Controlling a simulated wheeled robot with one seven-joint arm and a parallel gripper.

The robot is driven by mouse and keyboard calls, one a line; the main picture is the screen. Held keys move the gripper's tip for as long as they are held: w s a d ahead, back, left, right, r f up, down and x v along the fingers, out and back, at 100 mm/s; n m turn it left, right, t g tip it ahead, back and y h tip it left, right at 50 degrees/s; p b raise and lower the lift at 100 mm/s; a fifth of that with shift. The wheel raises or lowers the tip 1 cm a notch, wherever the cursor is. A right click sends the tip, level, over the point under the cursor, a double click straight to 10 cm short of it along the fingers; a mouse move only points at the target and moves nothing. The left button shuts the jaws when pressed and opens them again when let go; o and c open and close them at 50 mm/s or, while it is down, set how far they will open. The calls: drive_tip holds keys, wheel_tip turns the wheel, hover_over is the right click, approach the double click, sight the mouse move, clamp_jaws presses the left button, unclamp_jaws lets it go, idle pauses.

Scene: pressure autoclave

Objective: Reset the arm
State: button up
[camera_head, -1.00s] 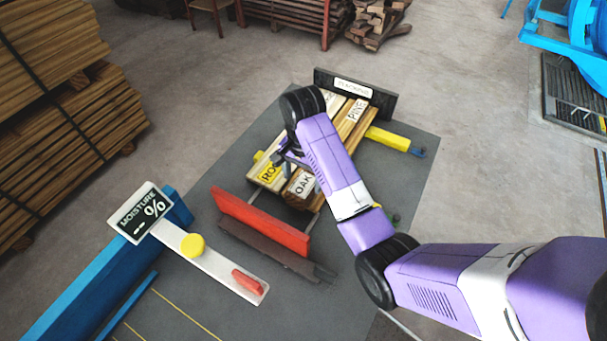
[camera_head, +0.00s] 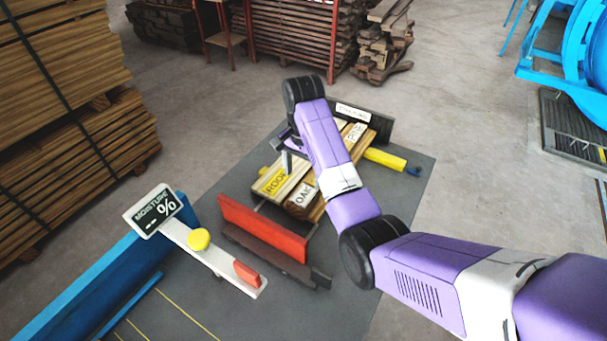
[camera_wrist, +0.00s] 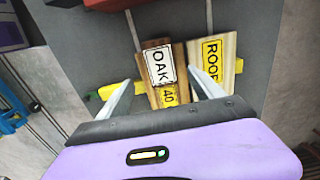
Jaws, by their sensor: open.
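My gripper (camera_head: 287,158) is at the end of my purple arm, above the wooden boards in the head view. In the wrist view its two pale fingers (camera_wrist: 165,88) are spread apart with nothing held between them. Below them lie a board labelled OAK (camera_wrist: 158,66) and a board labelled ROOF (camera_wrist: 212,60). In the head view the OAK board (camera_head: 303,195) and the ROOF board (camera_head: 275,182) lie side by side, with a PINE board (camera_head: 355,133) behind. My arm hides part of the boards.
A red bar (camera_head: 264,230) stands in front of the boards, and a dark stop plate (camera_head: 377,123) behind. A yellow bar (camera_head: 385,160) sticks out to the right. Stacked timber (camera_head: 65,100) stands further left.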

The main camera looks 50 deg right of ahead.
idle(0.3)
drive_tip(key=w+d+r+n+t+h, duration=0.3)
drive_tip(key=w+n+t+h, duration=0.15)
drive_tip(key=w+t, duration=0.45)
drive_tip(key=s+a+n+t+b, duration=0.1)
drive_tip(key=s+a+n+t, duration=0.1)
drive_tip(key=s+a, duration=0.3)
drive_tip(key=s+a+f+n+t+b, duration=0.1)
drive_tip(key=s+a+n+t, duration=0.1)
drive_tip(key=s+a, duration=0.3)
drive_tip(key=s+a+n+t+b, duration=0.1)
drive_tip(key=s+a+n+t, duration=0.2)
drive_tip(key=s+a, duration=0.3)
drive_tip(key=shift+s+f+n+y+b, duration=0.15)
drive_tip(key=shift+s+n+y+b, duration=0.15)
drive_tip(key=shift+s, duration=0.8)
drive_tip(key=s+a+n+y+b, duration=0.2)
drive_tip(key=s+a, duration=0.3)
drive_tip(key=s, duration=0.8)
drive_tip(key=s+a+n+g+y+b, duration=0.1)
drive_tip(key=s+a, duration=0.4)
drive_tip(key=s, duration=0.9)
drive_tip(key=shift+f+n+y+b, duration=0.15)
drive_tip(key=shift+n+y+b, duration=0.2)
drive_tip(key=shift+y+b, duration=0.1)
